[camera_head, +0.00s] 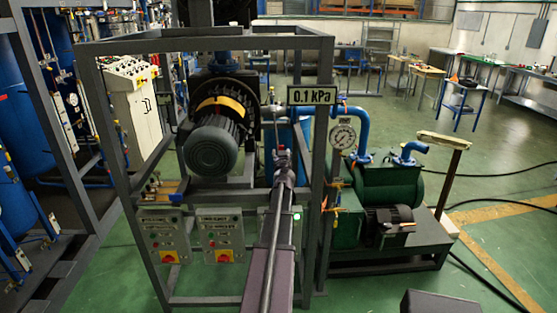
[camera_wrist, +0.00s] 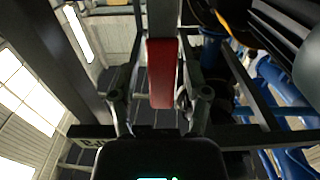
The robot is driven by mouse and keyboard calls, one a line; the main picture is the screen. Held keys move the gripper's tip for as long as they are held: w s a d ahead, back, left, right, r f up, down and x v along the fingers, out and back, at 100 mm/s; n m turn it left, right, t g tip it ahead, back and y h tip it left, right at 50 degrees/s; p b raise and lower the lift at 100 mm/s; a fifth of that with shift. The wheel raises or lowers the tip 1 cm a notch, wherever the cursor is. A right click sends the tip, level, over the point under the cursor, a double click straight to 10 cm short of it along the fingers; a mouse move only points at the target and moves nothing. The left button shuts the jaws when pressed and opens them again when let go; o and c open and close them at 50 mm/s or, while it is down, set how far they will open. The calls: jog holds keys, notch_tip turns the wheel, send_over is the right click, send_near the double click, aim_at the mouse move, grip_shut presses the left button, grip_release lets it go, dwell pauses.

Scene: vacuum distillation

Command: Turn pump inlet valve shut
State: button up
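A red lever handle (camera_wrist: 162,72) shows upright in the middle of the wrist view, between the two fingers of my gripper (camera_wrist: 161,88). The fingers stand apart on either side of it, with dark gaps showing, and I see no clear contact. In the head view my gripper (camera_head: 282,157) is at the end of my arm, inside the grey frame, in front of the blue vessel. The valve body is hidden there behind my gripper, and the red handle is too small to make out clearly.
The grey metal frame (camera_head: 324,190) has posts close to my arm. A motor (camera_head: 211,150) is on the left, with control boxes (camera_head: 222,235) below.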

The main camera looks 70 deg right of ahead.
jog(key=shift+a, duration=0.1)
jog(key=shift+a, duration=0.15)
jog(key=v, duration=1.1)
jog(key=shift+s+a, duration=0.2)
jog(key=shift+a, duration=0.1)
jog(key=shift+d, duration=0.2)
grip_shut()
jog(key=s+d+m+t+y, duration=0.8)
jog(key=s+m+t+y, duration=0.1)
jog(key=s, duration=0.3)
jog(key=shift+s+f+t+y+b, duration=0.25)
jog(key=shift+t+b, duration=0.2)
jog(key=shift+t, duration=0.25)
